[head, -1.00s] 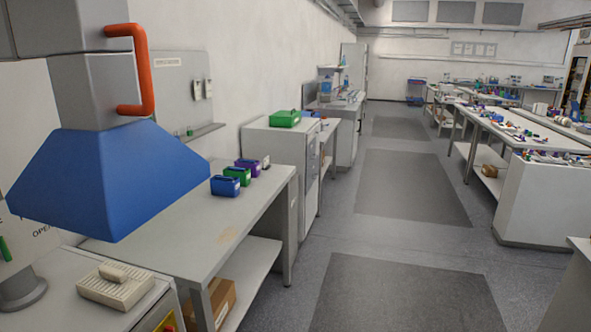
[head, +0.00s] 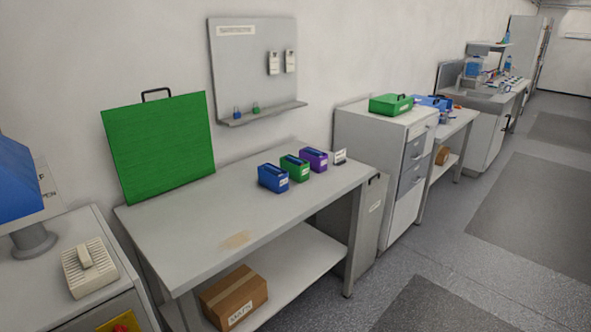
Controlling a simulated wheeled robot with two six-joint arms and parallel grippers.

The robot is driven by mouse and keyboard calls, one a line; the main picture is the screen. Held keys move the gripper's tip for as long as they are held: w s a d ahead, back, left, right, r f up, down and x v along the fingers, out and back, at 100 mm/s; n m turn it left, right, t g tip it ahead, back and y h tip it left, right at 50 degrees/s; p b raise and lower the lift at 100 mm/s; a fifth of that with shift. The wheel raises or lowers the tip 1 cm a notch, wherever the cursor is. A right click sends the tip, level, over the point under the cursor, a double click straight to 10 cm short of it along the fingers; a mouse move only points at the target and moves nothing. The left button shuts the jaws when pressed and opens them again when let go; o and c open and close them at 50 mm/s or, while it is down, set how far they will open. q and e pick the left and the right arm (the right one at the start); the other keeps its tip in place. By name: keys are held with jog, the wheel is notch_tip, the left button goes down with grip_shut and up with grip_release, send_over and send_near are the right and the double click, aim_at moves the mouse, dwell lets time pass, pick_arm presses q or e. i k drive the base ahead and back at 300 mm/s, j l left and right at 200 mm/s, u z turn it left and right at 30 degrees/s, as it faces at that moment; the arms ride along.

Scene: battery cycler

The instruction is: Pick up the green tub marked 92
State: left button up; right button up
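A small green tub (head: 294,166) with a white label stands on the grey bench, between a blue tub (head: 273,178) and a purple tub (head: 313,159). The number on its label is too small to read. A larger green case or box (head: 391,104) sits on the white cabinet further right; no number is readable on it. Neither of my grippers shows in the head view.
The grey bench (head: 190,238) has free room at its front and left. A green panel (head: 160,145) with a handle stands at its back left. A cardboard box (head: 234,297) lies on the lower shelf. Clear floor (head: 440,240) lies to the right.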

aim_at(298, 175)
jog(key=i+l+z, duration=0.55)
jog(key=i, duration=0.4)
jog(key=i+l+z, duration=0.3)
jog(key=i, duration=0.2)
jog(key=i+z, duration=0.3)
jog(key=i, duration=0.2)
jog(key=i+u, duration=0.4)
jog(key=i+l+u, duration=0.25)
jog(key=i+u, duration=0.15)
jog(key=i+l+u, duration=0.4)
jog(key=j, duration=0.1)
